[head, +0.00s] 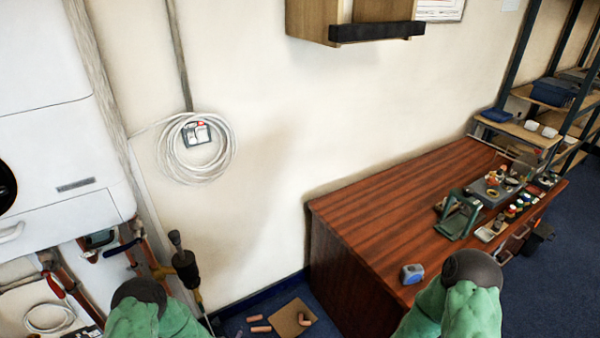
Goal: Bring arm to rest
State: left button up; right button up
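Both of my arms show only at the bottom edge, as green links with dark rounded caps. My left arm is at the lower left, below the white boiler (60,130). My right arm is at the lower right, in front of the wooden workbench (385,215). I see no fingertips of either gripper, so what they hold is hidden. A dark upright object with a knob (184,262) stands by the pipes just right of my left arm; I cannot tell what it is.
A blue-grey tape measure (412,274) lies on the bench near my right arm. A green stand (459,214) and small bottles are farther back. Copper pieces (261,329) and a brown board (291,319) are on the floor. A cable coil (170,160) hangs on the wall.

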pick_arm(q)
jog(key=s+d+r+m+g+h+p, duration=0.1)
jog(key=s+d+r+g+h, duration=0.1)
jog(key=s, duration=0.8)
jog(key=s+d+r+m+g+h+p, duration=0.1)
jog(key=s+d+r+g+h, duration=0.2)
jog(key=s+d, duration=0.6)
notch_tip(320, 180, up, 2)
jog(key=s+g, duration=0.1)
jog(key=g, duration=0.1)
jog(key=shift+d+r+g, duration=0.15)
jog(key=shift+d+g, duration=0.15)
jog(key=shift+g, duration=0.1)
